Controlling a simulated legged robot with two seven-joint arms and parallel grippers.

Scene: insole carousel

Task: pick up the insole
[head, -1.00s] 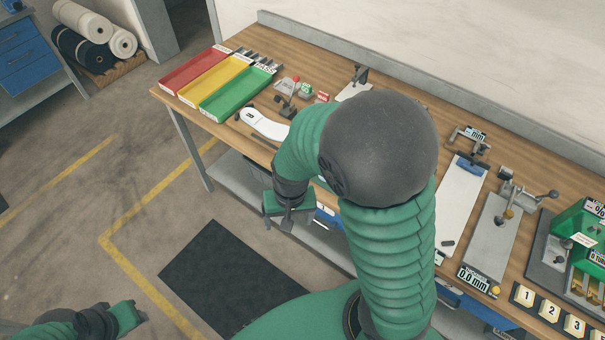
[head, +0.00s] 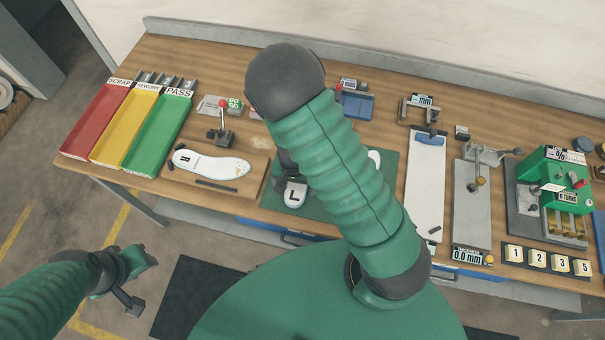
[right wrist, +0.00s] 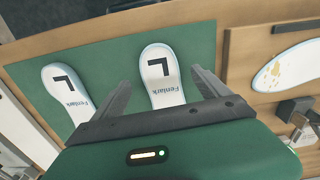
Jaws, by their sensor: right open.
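A white insole marked L (head: 292,196) lies flat on a green mat (head: 338,212). In the right wrist view this insole (right wrist: 160,66) shows between the two fingers of my right gripper (right wrist: 160,77), which is open and empty. How high the fingers are above it I cannot tell. A second L insole (right wrist: 66,88) lies on the mat beside it; in the head view my right arm covers most of it (head: 374,158). My left gripper (head: 130,290) is low at the left, off the table, and its jaws are unclear.
An insole marked R (head: 210,164) lies on a wooden board left of the mat, near a small stand (head: 220,132). Red (head: 92,125), yellow (head: 122,128) and green (head: 158,132) trays are at the left end. Gauges and a green machine (head: 565,180) stand to the right.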

